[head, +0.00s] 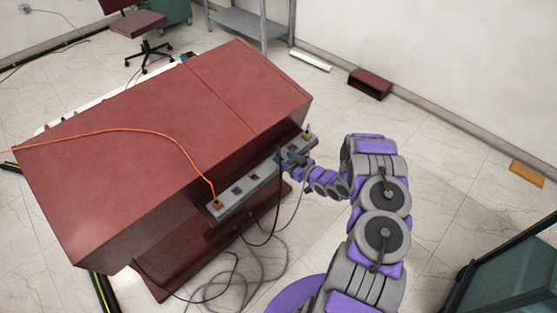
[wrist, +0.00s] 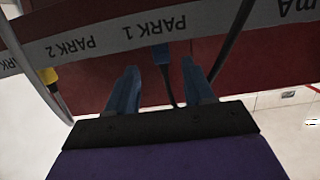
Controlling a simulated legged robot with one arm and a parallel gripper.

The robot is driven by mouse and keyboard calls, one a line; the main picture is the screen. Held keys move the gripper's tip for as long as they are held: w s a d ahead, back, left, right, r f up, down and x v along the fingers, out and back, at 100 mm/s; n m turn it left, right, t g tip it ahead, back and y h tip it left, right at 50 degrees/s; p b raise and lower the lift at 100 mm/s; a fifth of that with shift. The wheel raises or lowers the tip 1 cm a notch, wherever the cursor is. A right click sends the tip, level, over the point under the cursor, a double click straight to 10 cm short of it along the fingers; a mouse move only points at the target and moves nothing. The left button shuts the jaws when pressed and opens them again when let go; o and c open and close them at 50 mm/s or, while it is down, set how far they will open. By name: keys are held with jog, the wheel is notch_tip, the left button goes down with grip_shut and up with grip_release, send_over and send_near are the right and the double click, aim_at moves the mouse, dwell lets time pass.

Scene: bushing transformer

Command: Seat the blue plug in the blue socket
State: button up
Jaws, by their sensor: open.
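The blue plug (wrist: 160,55) shows in the wrist view at the grey strip, just under the upside-down PARK 1 label. A dark cable runs from it. My gripper (wrist: 160,82) is open. Its two blue fingers stand apart, with the plug and cable seen between them and a little beyond; I cannot tell any contact. In the head view my gripper (head: 285,159) is at the right part of the strip, where it hides the plug. I cannot make out which of the strip's openings is the blue socket.
The grey strip (head: 250,187) runs along the side of a dark red cabinet (head: 170,140). An orange plug (head: 217,204) with an orange cable is at its left end. A yellow plug (wrist: 48,76) is near PARK 2. Loose cables (head: 240,285) lie on the floor below.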

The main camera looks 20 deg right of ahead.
aim_at(280, 156)
jog(key=shift+w+a+f, duration=0.1)
jog(key=shift+w+a, duration=0.3)
jog(key=shift+w, duration=0.1)
jog(key=b+x, duration=0.1)
jog(key=x, duration=0.3)
jog(key=shift+w, duration=0.1)
jog(key=shift+c, duration=0.5)
grip_shut()
